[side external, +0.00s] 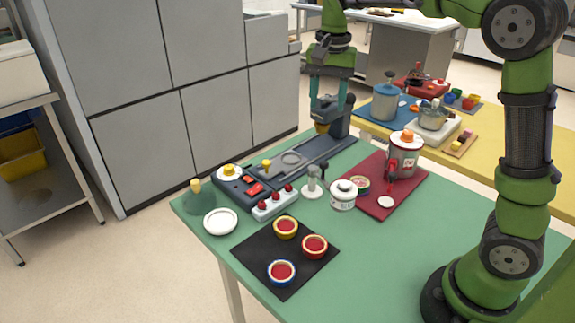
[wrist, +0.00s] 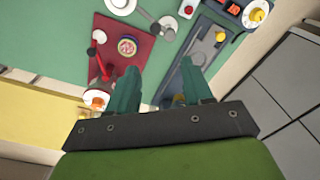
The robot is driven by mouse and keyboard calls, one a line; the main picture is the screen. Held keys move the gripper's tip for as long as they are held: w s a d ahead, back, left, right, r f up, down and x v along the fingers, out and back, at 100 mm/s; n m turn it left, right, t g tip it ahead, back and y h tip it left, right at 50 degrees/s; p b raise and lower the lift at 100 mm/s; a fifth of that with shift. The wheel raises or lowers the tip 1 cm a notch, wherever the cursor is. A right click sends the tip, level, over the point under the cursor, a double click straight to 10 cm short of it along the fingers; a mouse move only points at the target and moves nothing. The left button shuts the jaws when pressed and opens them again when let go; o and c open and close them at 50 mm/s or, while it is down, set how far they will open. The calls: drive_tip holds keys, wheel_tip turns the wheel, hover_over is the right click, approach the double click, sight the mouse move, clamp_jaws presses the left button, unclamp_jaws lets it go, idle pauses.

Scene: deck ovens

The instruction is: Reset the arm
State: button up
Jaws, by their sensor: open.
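My gripper (side external: 328,108) hangs fingers-down over the far end of the green table (side external: 385,245), above the dark blue-grey stand (side external: 318,152). Its two teal fingers are apart. In the wrist view, my gripper (wrist: 160,82) shows both fingers spread, with the stand below near the right finger and nothing clearly held between them. A yellow-brown part shows just below the fingertips in the side view; I cannot tell whether they touch it.
A white jar (side external: 343,196), a control box (side external: 241,184), a white plate (side external: 220,222) and a black mat (side external: 262,250) with three small bowls stand nearer. The table's right part is clear.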

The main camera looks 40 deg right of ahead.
drive_tip(key=s+a+f+n+t+y, duration=0.1)
drive_tip(key=s+a+n+t, duration=0.2)
drive_tip(key=s, duration=0.6)
drive_tip(key=s+a+f+n+t+y, duration=0.1)
drive_tip(key=s+a+n+t, duration=0.2)
drive_tip(key=s, duration=0.5)
drive_tip(key=shift+s+a+f+n+t, duration=0.35)
drive_tip(key=shift+a+n, duration=0.25)
drive_tip(key=shift+a, duration=0.3)
